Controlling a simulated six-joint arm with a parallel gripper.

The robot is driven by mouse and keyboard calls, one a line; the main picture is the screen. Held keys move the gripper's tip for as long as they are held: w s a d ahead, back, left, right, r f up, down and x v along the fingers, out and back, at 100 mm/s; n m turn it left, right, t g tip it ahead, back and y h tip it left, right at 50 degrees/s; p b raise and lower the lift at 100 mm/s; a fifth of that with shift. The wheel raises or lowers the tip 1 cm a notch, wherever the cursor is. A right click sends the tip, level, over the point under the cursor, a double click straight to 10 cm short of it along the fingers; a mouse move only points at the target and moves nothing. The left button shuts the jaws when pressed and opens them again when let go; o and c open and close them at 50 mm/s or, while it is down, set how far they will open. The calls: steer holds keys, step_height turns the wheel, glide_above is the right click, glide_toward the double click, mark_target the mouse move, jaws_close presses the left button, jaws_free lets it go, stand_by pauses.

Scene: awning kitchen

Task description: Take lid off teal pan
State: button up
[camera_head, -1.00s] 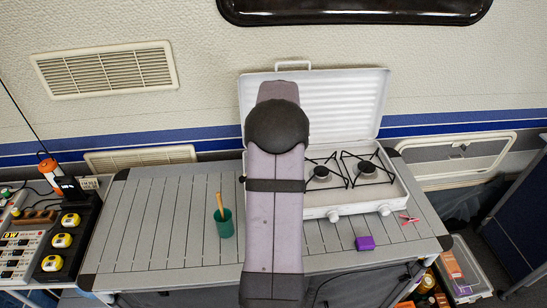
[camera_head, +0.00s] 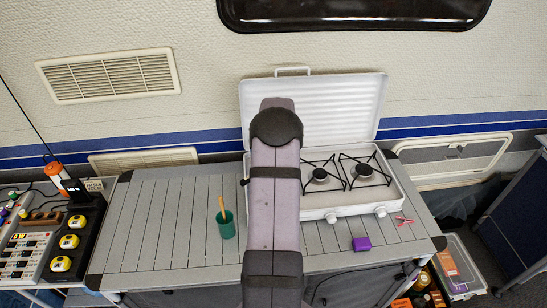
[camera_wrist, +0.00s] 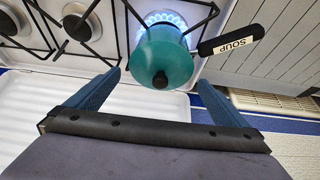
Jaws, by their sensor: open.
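The teal pan (camera_wrist: 150,32) sits on a lit burner with blue flames in the wrist view. Its black handle (camera_wrist: 231,40), marked SOUP, points right. A teal lid (camera_wrist: 178,65) with a dark round knob (camera_wrist: 160,80) covers the pan. My gripper (camera_wrist: 158,79) is open, with one blue finger on each side of the knob and visible gaps between. Whether the fingertips are level with the knob cannot be told. In the head view my arm hides the pan, the lid and my gripper.
The white stove (camera_head: 343,207) has its cover (camera_head: 330,105) raised behind it, and black pan supports. A green cup (camera_head: 227,229) with a wooden utensil stands left of my arm on the slatted table (camera_head: 150,225). A purple block (camera_head: 361,244) and red clip (camera_head: 404,221) lie front right.

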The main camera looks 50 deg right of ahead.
steer(key=shift+w+d+f, duration=0.1)
steer(key=shift+w+f, duration=0.05)
steer(key=shift+f, duration=0.2)
steer(key=shift+c, duration=0.6)
steer(key=c, duration=0.9)
steer(key=shift+r, duration=0.1)
